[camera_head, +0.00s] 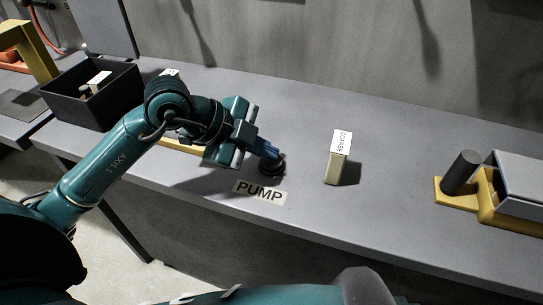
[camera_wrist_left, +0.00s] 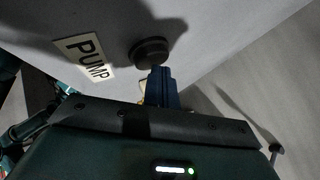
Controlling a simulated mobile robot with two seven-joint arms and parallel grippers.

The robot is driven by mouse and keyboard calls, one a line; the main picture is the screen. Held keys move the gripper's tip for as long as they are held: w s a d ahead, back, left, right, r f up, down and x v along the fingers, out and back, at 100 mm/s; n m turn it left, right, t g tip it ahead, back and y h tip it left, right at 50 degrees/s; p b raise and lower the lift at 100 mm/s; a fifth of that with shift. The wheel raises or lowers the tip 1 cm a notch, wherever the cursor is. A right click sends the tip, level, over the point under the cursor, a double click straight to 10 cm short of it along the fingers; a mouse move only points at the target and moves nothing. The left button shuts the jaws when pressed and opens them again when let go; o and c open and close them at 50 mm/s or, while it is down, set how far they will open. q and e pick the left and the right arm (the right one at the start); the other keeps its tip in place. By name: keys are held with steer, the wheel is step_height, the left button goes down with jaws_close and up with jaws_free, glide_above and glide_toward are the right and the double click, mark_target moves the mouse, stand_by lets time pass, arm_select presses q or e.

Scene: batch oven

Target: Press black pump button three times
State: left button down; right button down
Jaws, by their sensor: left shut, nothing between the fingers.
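The black pump button (camera_head: 272,166) stands on the grey bench just behind the white PUMP label (camera_head: 260,192). My left gripper (camera_head: 270,154) is shut and empty, with its fingertips right at the button in the head view. In the left wrist view the round black button (camera_wrist_left: 149,53) is just past the tips of the shut blue fingers (camera_wrist_left: 160,72); I cannot tell whether they touch or whether the button is pushed down. The PUMP label also shows in the left wrist view (camera_wrist_left: 86,60). My right gripper is not in view.
A cream block labelled COARSE (camera_head: 337,163) stands right of the button. A yellow fixture with a black cylinder (camera_head: 461,172) is at the far right. A black bin (camera_head: 118,95) holding small items is at the left. The bench between button and block is clear.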

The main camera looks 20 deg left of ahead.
mark_target(265, 161)
arm_select(q)
steer(key=shift+r+p, duration=0.55)
steer(key=shift+r, duration=0.15)
step_height(265, 161, up, 5)
steer(key=p, duration=0.5)
steer(key=shift+r, duration=0.1)
stand_by(2.2)
